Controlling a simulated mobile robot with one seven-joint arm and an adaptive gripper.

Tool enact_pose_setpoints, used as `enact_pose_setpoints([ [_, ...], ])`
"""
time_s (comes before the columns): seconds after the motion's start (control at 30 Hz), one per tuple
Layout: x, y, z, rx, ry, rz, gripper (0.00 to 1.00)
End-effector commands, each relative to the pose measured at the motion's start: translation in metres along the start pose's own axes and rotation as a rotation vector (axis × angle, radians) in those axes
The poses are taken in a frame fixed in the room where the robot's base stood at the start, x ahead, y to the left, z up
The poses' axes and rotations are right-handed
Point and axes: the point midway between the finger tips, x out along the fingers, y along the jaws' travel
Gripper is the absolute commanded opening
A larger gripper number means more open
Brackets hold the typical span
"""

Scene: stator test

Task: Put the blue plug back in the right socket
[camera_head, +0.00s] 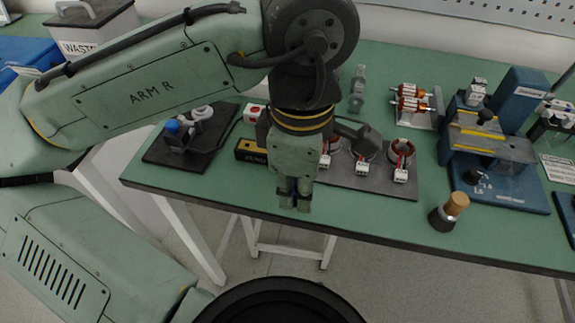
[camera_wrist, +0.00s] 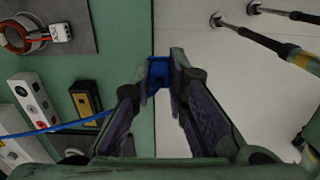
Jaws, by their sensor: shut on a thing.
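My gripper (camera_head: 295,193) points down just past the front edge of the table. In the wrist view its fingers (camera_wrist: 162,66) are shut on a small blue plug (camera_wrist: 158,73) at their tips. A blue cable (camera_wrist: 62,126) runs from the left and goes out of sight behind the left finger. A pale box (camera_wrist: 33,98) with dark round openings and a red spot lies on the table to the left, apart from the plug. I cannot tell which opening is the right socket. In the head view my gripper hides the plug.
A black and yellow device (camera_wrist: 85,97) lies between the pale box and the table edge. A grey mat (camera_head: 345,173) with several wound stators is right of my gripper. Floor shows beyond the edge.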

Motion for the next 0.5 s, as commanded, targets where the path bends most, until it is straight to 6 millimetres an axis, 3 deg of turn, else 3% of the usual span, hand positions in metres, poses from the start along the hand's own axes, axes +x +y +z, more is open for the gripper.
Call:
enact_pose_setpoints([
  [0.5,-0.0045,-0.0050,0.0033,0.000,0.000,-0.001,0.00],
])
